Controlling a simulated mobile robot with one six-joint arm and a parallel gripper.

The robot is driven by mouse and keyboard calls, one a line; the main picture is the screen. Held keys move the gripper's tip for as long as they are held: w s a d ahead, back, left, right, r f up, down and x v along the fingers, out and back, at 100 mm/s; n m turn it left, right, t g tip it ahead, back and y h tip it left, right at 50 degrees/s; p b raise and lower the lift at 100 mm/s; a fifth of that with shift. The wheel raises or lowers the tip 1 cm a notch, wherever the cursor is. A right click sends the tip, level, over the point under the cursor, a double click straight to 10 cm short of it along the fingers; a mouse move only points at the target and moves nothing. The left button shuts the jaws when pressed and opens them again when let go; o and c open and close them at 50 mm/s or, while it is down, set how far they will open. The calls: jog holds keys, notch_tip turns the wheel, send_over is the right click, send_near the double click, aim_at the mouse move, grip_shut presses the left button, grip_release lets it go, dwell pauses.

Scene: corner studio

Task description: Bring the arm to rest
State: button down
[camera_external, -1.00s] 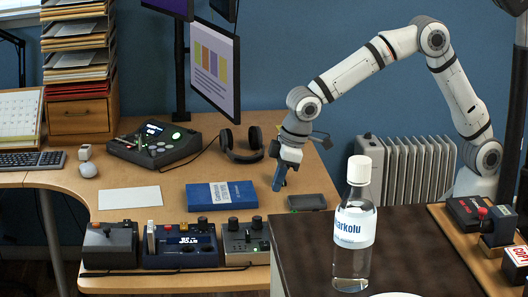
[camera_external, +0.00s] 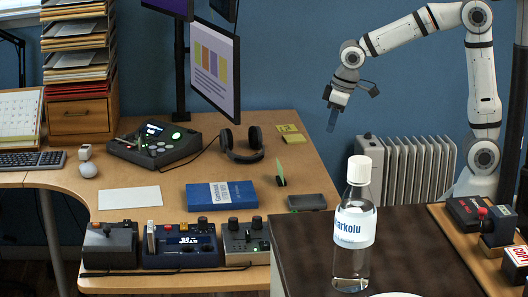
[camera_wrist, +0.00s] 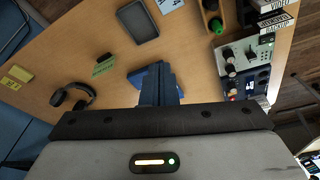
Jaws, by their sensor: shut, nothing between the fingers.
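My gripper (camera_external: 333,119) hangs in the air at the right of the desk, in front of the blue wall and left of the radiator. Its blue fingers point down and are shut with nothing between them. In the wrist view the closed fingers (camera_wrist: 160,84) show against the desk from above. My arm is raised, folded at the elbow, at the upper right. The desk (camera_external: 150,178) lies below and left of the gripper, apart from it.
A clear bottle with a white cap (camera_external: 352,226) stands on the dark tabletop in front. A blue book (camera_external: 236,195), a dark flat box (camera_external: 307,202), headphones (camera_external: 227,139) and yellow notes (camera_external: 288,128) lie on the desk. A white radiator (camera_external: 400,168) stands behind.

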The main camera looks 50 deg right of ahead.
jog(key=s+d+m, duration=0.2)
jog(key=s+d, duration=0.5)
jog(key=d, duration=0.3)
jog(key=s+d+m+h, duration=0.1)
jog(key=s+d+m, duration=0.1)
jog(key=s+d, duration=0.6)
jog(key=d, duration=0.2)
jog(key=shift+s+d+f+m, duration=0.15)
jog(key=shift+d+f+m, duration=0.15)
jog(key=shift+m, duration=0.1)
dwell(0.3)
